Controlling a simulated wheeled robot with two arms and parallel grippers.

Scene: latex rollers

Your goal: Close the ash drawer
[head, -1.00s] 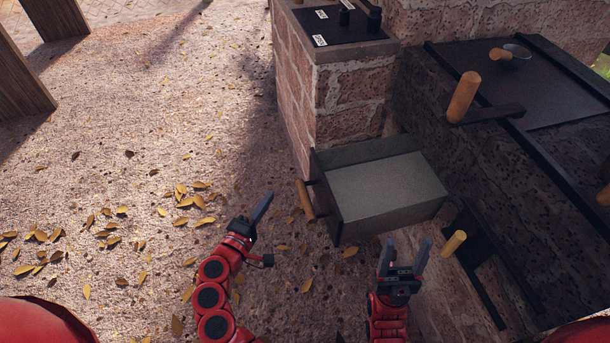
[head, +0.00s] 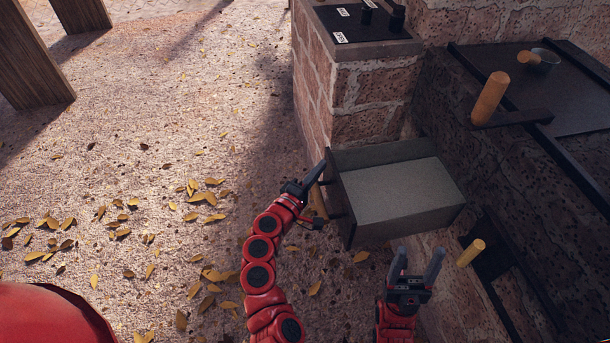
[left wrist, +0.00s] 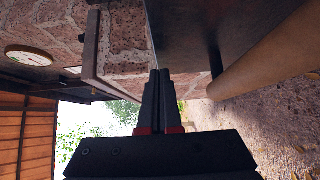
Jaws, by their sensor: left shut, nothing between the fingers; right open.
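The ash drawer (head: 400,195) is a grey metal box pulled out from the brick stove. Its front panel faces left and carries a wooden bar handle (head: 319,200). My left gripper (head: 318,172) is shut and empty at the drawer's front, beside the far end of the handle; I cannot tell if it touches. In the left wrist view its closed fingers (left wrist: 156,100) point ahead, with the wooden handle (left wrist: 265,65) to the right and the dark drawer front (left wrist: 190,35) above. My right gripper (head: 419,264) is open and empty, in front of the drawer's near side.
Leaf-strewn ground (head: 150,200) on the left is open.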

